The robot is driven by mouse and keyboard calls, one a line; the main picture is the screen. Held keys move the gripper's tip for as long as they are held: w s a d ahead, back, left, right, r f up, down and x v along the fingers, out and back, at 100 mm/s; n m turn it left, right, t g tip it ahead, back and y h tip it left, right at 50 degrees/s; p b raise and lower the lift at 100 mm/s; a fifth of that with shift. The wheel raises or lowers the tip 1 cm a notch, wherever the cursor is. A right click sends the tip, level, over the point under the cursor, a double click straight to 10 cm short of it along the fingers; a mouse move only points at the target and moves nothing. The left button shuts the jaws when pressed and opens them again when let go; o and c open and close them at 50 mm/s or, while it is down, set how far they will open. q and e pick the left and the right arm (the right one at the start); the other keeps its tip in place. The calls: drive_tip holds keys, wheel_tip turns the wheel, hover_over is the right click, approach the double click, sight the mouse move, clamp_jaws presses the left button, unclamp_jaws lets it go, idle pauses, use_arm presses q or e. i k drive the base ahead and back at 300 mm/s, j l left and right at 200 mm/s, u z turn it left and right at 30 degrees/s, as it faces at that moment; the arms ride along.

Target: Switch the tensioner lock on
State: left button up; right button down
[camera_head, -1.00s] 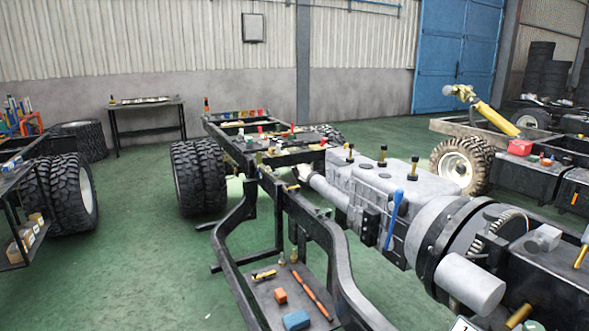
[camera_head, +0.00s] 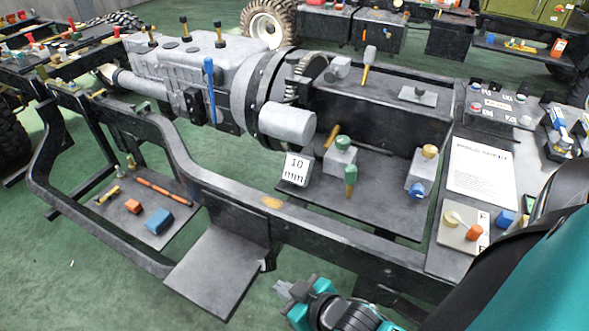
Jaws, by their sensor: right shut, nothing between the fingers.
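I cannot tell by label which part is the tensioner lock. Candidate controls on the black chassis frame are a grey block with a green knob (camera_head: 343,153), a grey block with a tan knob and blue button (camera_head: 421,172), and a pale plate with a toggle lever and orange knob (camera_head: 463,228). A panel with several small switches (camera_head: 500,104) sits at the upper right. My right gripper (camera_head: 284,291) is shut and empty, low in front of the frame's near rail, apart from all controls. My left gripper is not in view.
A grey engine (camera_head: 190,65) with a blue-handled lever (camera_head: 210,88) fills the upper left. A "10 mm" sign (camera_head: 296,169) stands before a grey cylinder. A printed sheet (camera_head: 481,170) lies at right. A grey step plate (camera_head: 217,270) juts out left of my gripper. Green floor lies below.

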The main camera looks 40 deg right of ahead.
sight(350, 178)
drive_tip(key=z, duration=1.55)
drive_tip(key=j+u, duration=0.3)
drive_tip(key=j, duration=1.8)
